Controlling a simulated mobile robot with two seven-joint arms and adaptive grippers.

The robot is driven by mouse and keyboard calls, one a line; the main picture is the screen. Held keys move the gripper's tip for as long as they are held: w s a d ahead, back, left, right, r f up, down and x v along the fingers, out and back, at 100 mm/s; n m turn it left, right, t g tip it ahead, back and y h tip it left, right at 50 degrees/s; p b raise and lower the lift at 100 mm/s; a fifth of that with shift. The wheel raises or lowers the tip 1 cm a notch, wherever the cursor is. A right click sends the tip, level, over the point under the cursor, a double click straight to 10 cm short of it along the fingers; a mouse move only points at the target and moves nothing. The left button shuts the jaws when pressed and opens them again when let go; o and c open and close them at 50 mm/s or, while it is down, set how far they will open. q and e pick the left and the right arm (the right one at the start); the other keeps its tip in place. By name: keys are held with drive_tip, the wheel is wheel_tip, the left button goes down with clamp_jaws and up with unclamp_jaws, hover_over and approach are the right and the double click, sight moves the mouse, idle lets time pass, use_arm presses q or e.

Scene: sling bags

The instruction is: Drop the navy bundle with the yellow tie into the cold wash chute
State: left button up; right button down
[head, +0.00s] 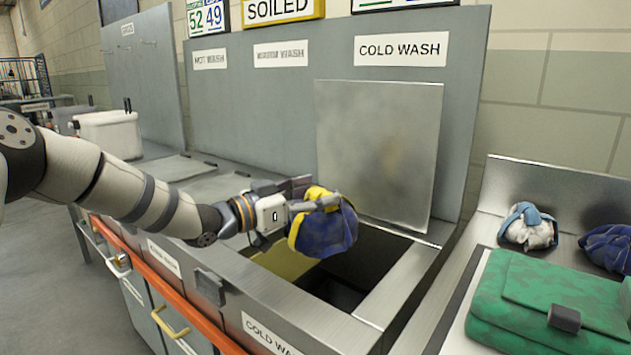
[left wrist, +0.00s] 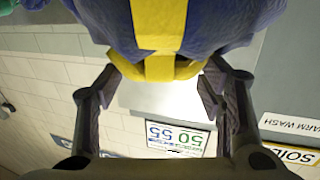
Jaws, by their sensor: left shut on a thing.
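The navy bundle with the yellow tie (head: 325,232) hangs from my left gripper (head: 303,203), over the open cold wash chute (head: 345,285). The gripper is shut on the bundle near its yellow tie. In the left wrist view the bundle (left wrist: 205,25) fills the top, and its yellow band (left wrist: 160,30) runs down between the two fingers. The chute's lid (head: 378,150) stands raised behind the opening, under the COLD WASH sign (head: 401,49). The chute's dark inside is partly hidden by the bundle. My right gripper is not in view.
At the right, a green bag (head: 545,300), a white bundle with a blue tie (head: 528,226) and another navy bundle (head: 608,247) lie on a metal counter. Other wash lids (head: 180,167) lie closed to the left. A white bin (head: 110,133) stands further back.

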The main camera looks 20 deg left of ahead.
use_arm(q)
drive_tip(key=shift+r, duration=0.1)
drive_tip(key=o, duration=2)
drive_tip(key=shift+s+a, duration=0.1)
drive_tip(key=shift+s, duration=0.05)
drive_tip(key=v, duration=1.1)
drive_tip(key=shift+s+a, duration=0.2)
drive_tip(key=shift+s, duration=0.15)
